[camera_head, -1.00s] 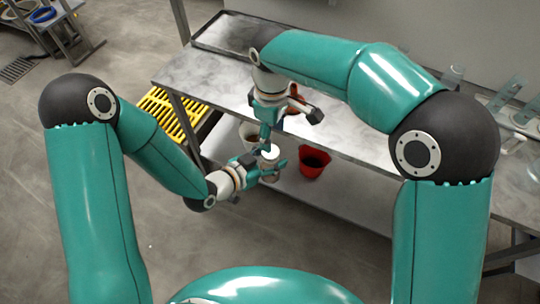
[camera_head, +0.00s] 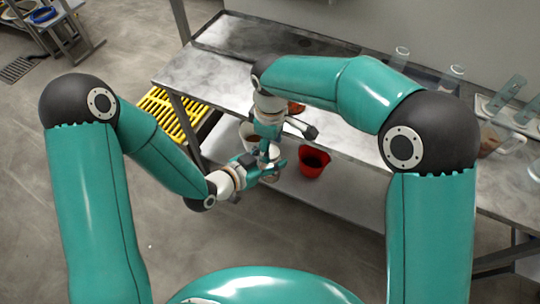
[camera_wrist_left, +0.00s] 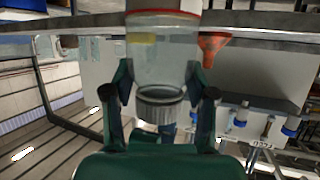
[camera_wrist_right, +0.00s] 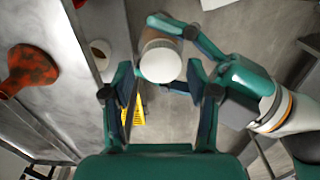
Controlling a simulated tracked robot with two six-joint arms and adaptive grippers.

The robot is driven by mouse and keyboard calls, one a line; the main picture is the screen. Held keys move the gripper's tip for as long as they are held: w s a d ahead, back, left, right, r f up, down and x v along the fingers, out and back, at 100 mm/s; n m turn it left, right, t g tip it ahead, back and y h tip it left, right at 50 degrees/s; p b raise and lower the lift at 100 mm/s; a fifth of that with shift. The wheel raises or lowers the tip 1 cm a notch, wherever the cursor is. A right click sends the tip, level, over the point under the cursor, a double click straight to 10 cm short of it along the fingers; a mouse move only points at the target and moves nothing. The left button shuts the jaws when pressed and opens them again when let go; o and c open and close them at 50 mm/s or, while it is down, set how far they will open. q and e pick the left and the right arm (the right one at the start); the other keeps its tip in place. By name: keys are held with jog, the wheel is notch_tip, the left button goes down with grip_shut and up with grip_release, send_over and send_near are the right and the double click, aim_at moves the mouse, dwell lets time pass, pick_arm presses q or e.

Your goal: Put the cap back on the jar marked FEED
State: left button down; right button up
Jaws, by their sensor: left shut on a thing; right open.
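In the left wrist view a ribbed, cap-like band (camera_wrist_left: 160,105) lies between the finger ends. In the right wrist view the jar has a pale round top (camera_wrist_right: 160,65), which looks like a cap; I cannot tell how it is seated. My right gripper (camera_wrist_right: 163,80) is open, pointing down, with its fingers at either side of this top. In the head view the two grippers overlap and largely hide the jar.
An orange funnel-shaped thing (camera_wrist_right: 33,70) is on the metal bench (camera_head: 190,75). Yellow grating (camera_head: 165,112) lies at the left. Glassware (camera_head: 455,75) stands at the right.

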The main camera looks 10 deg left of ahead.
jog(key=shift+f, duration=0.9)
jog(key=c, duration=1)
jog(key=m, duration=0.3)
jog(key=shift+m, duration=0.4)
jog(key=m, duration=0.4)
jog(key=o, duration=1.3)
jog(key=shift+r, duration=0.15)
